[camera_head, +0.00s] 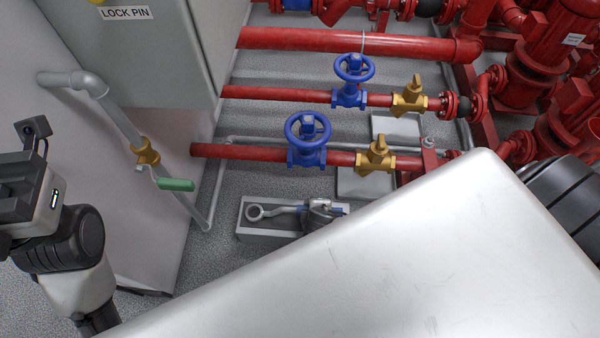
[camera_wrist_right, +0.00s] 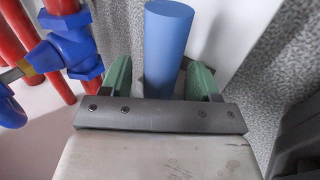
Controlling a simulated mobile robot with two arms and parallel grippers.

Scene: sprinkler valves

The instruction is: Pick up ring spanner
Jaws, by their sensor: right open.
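The ring spanner (camera_head: 257,212) lies in a shallow grey tray (camera_head: 262,237) on the floor, its ring end to the left. Its blue grip starts right of the shaft and is partly hidden by my right gripper (camera_head: 322,208). In the right wrist view a blue cylinder (camera_wrist_right: 167,40), seemingly the spanner's grip, stands between the green fingers of my right gripper (camera_wrist_right: 161,74). Those fingers are open, with a gap on each side of it. My left gripper (camera_head: 18,192) is at the left edge, away from the tray; its fingers do not show clearly.
Blue handwheel valves (camera_head: 307,135) and brass valves (camera_head: 376,158) sit on red pipes behind the tray. A grey pipe with a green lever (camera_head: 176,185) stands left of it. My large white arm cover hides the lower right. Bare floor shows left of the tray.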

